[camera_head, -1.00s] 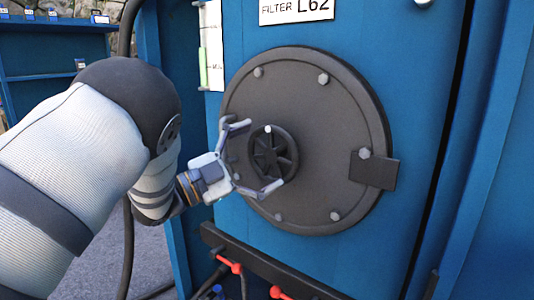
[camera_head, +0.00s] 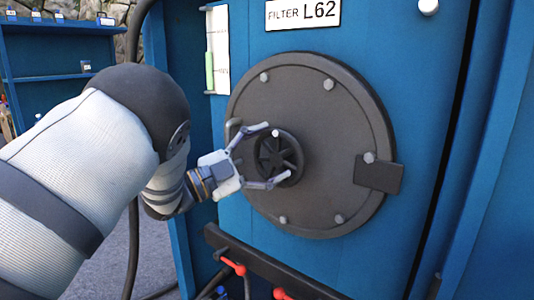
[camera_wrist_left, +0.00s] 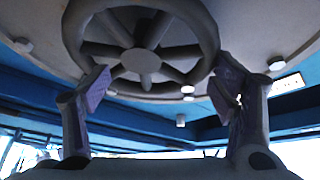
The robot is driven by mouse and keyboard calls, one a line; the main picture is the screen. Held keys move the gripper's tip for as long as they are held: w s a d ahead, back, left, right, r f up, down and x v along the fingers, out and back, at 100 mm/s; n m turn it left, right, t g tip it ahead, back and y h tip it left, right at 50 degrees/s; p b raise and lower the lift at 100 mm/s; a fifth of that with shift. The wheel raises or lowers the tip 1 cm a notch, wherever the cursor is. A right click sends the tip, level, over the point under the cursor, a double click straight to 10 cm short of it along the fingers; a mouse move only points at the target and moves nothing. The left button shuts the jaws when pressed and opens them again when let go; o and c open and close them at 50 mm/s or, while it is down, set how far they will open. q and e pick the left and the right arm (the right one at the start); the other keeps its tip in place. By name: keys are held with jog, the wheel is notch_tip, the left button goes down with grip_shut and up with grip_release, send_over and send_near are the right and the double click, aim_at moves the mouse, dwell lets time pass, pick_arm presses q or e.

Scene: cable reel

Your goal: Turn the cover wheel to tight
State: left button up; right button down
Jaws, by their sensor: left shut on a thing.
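The cover wheel (camera_head: 277,158) is a dark spoked handwheel in the middle of a round grey bolted cover (camera_head: 330,120) on a blue cabinet. A small pale dot is at the top of its rim. My left gripper (camera_head: 276,153) comes in from the left, one finger at the wheel's top and the other at its lower edge, shut on the rim. In the left wrist view, the wheel (camera_wrist_left: 147,62) fills the upper middle and the two fingers (camera_wrist_left: 163,88) stand at opposite sides of its rim. My right gripper is not in view.
A dark plate (camera_head: 378,175) sits at the cover's right edge. Below the cover is a dark rail (camera_head: 265,262) with red handles (camera_head: 232,266). Blue shelves (camera_head: 50,60) stand at the far left.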

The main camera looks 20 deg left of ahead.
pick_arm(q)
jog(key=shift+d+f+g, duration=0.4)
jog(key=shift+f, duration=0.3)
jog(key=shift+c, duration=0.4)
jog(key=o, duration=1.3)
jog(key=shift+d, duration=0.3)
jog(key=shift+a, duration=0.25)
jog(key=v, duration=1.1)
jog(key=shift+s+a, duration=0.15)
jog(key=shift+s, duration=0.15)
